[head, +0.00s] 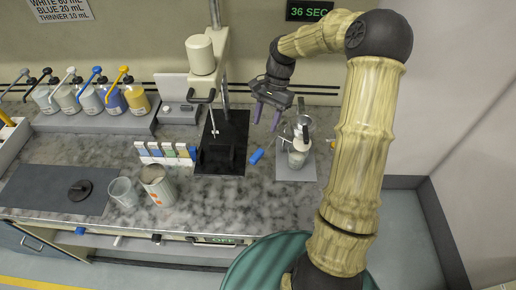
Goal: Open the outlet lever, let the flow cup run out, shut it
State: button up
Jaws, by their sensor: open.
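What looks like the flow cup (303,122), a small metal cup on a stand, is at the right of the counter. A pale container (298,156) is below it on a grey square plate (295,174). The outlet lever cannot be made out at this size, nor whether liquid is running. My gripper (266,124) hangs left of the cup and a little apart from it, fingers pointing down. It is open, with nothing between its fingers.
A small blue object (256,156) lies left of the plate. A mixer (203,55) stands over a black base (222,145). Colour cards (166,152), a glass beaker (123,192) and a tin (158,186) are further left. Pump bottles (90,98) line the back. A display (309,11) reads 36 SEC.

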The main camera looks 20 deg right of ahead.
aim_at(257, 154)
jog(key=p+x, duration=0.2)
jog(key=x, duration=0.9)
jog(key=shift+f+p, duration=0.25)
jog(key=shift+p, duration=0.15)
grip_shut()
